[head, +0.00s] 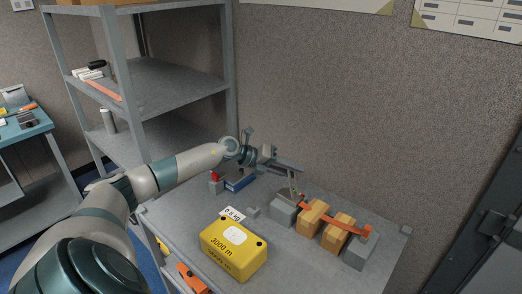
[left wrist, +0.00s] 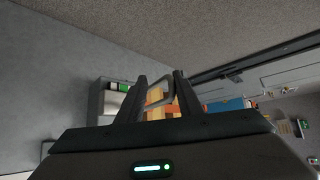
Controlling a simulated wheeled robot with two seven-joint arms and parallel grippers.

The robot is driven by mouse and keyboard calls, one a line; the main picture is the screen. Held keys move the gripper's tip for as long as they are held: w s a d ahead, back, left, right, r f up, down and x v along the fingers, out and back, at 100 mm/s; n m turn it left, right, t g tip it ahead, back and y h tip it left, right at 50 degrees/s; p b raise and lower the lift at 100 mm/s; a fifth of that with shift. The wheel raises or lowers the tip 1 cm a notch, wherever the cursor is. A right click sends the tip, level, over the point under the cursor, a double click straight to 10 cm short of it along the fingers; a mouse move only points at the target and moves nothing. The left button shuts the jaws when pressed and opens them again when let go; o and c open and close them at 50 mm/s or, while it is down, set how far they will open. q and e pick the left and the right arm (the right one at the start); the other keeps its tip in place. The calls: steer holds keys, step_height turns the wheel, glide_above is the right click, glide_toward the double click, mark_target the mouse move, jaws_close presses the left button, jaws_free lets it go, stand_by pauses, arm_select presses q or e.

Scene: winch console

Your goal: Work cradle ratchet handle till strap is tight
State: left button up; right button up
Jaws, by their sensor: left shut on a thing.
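The cradle (head: 284,209) stands on the bench, with a grey block at each end and wooden blocks between. An orange strap (head: 336,222) runs over the wooden blocks to the right end block (head: 359,251). The ratchet handle (head: 293,186) stands up steeply at the left end block. My left gripper (head: 290,168) is at the handle's upper end, shut on it. In the left wrist view the handle's grey metal loop (left wrist: 158,91) shows between the two fingers. Whether the strap is tight I cannot tell. My right gripper is out of view.
A yellow case (head: 233,250) marked 3000 m stands at the front of the bench (head: 310,270). A blue item (head: 240,183) and a small block with a red top (head: 215,184) lie behind it. Grey shelving (head: 160,90) stands at left; the wall closes the back.

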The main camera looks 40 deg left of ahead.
arm_select(q)
steer(key=s+a+r+p, duration=0.2)
steer(key=s+r+p, duration=0.6)
steer(key=s+r, duration=0.4)
steer(key=shift+s+a+r, duration=0.2)
steer(key=shift+s, duration=0.15)
stand_by(1.6)
steer(key=shift+s+a, duration=0.25)
steer(key=shift+s, duration=0.05)
stand_by(0.6)
steer(key=b+v, duration=0.2)
steer(key=v, duration=1.4)
steer(key=shift+s+r, duration=0.2)
steer(key=shift+r, duration=0.15)
